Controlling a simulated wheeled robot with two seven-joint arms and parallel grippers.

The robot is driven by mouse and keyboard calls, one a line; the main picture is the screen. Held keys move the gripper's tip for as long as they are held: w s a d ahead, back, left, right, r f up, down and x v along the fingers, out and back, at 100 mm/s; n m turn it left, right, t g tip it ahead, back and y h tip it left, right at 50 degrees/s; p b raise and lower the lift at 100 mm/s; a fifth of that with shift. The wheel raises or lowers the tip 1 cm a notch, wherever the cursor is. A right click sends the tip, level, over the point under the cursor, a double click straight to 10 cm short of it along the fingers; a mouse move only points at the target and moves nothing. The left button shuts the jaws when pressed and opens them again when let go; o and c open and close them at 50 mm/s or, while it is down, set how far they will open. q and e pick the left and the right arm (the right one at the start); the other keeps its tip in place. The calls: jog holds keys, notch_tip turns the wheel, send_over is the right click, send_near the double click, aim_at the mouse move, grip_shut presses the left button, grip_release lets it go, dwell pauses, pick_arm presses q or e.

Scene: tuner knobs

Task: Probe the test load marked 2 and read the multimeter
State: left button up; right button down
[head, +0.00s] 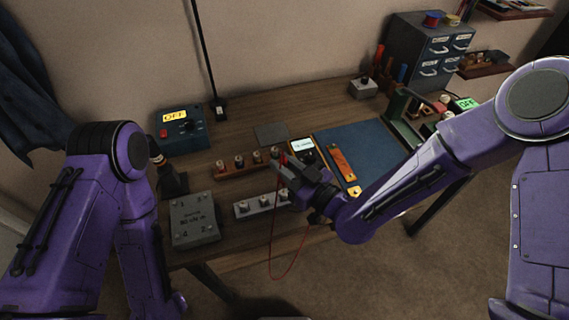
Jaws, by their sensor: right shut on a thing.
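My right gripper (287,172) is shut on a red probe (283,159) above the front middle of the bench. A thin red lead (271,240) hangs from it in a loop past the front edge. The multimeter (302,147) stands just behind the gripper with its display lit; the digits are too small to read. A grey block with several terminals (262,206) lies in front of the gripper, partly hidden by it. A grey plate (195,221) with corner marks lies to its left. I cannot tell which thing is marked 2, nor whether the probe touches anything.
A wooden strip with several knobs (238,166) lies behind the grey block. A blue box (181,132) with an OFF display is at the back left. Grey drawers (426,50) stand at the back.

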jog(key=shift+b, duration=0.35)
dwell(0.6)
notch_tip(320, 180, up, 5)
jog(key=p, duration=0.4)
